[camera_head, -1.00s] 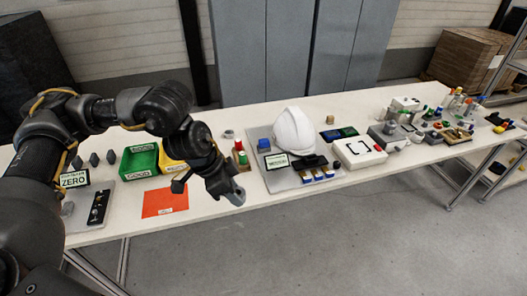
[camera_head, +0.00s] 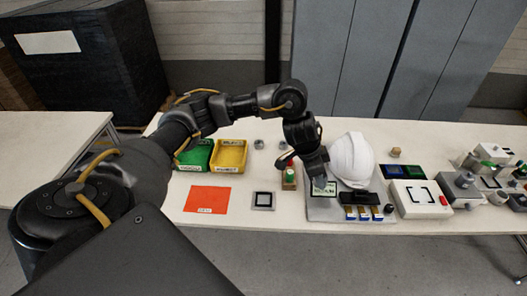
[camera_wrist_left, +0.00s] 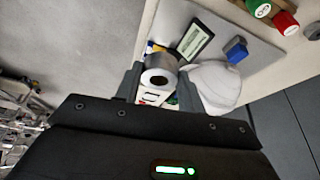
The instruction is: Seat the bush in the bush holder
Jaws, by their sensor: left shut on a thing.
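My left gripper (camera_head: 316,178) hangs over the left part of the grey board, beside the white helmet shell. In the left wrist view its two fingers (camera_wrist_left: 158,88) are shut on a grey, ring-shaped bush (camera_wrist_left: 159,75) with a dark hole. The bush is hidden in the head view. I cannot tell which part is the bush holder. My right gripper is in neither view.
The white helmet (camera_head: 352,160) stands on the grey board (camera_head: 325,209), close to the gripper. Green (camera_head: 196,156) and yellow bins (camera_head: 230,156), an orange sheet (camera_head: 207,200) and a black-framed square (camera_head: 264,200) lie left. A white box (camera_head: 418,199) stands right.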

